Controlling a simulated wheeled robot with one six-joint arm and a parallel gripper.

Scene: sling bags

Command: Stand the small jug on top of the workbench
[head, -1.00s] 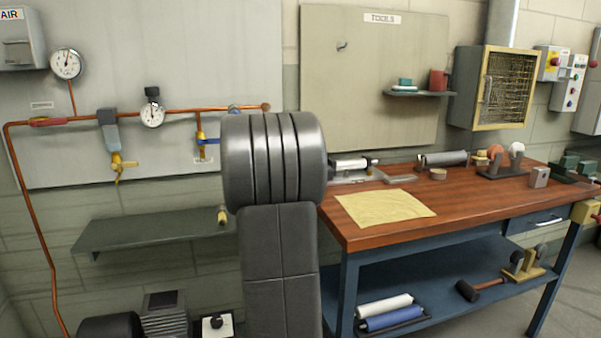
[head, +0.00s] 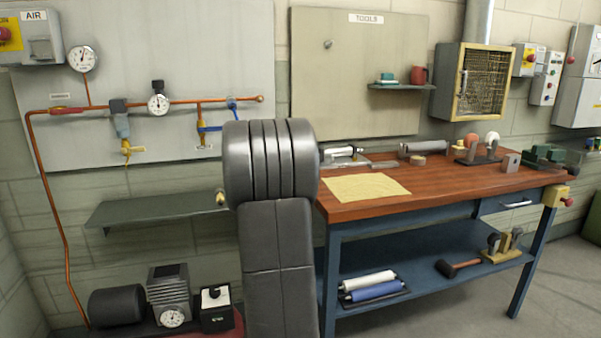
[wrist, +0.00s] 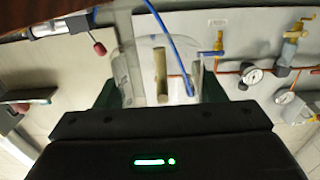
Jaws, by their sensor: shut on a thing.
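In the wrist view, a clear see-through vessel, which looks like the small jug (wrist: 135,70), sits between the dark green fingers of my gripper (wrist: 158,95). The gripper is shut on it. Its outline is faint against the wall, so its tilt and contents are hard to tell. In the head view my arm hides the gripper and the jug. The workbench (head: 440,187) stands right of my arm, with a brown wooden top on a blue frame.
A yellow cloth (head: 366,187) lies on the bench top's left part. Tools and a roller (head: 418,150) line its back edge; a grey block (head: 510,162) is at the right. Bare wood shows right of the cloth. A red mug (head: 419,75) stands on a wall shelf.

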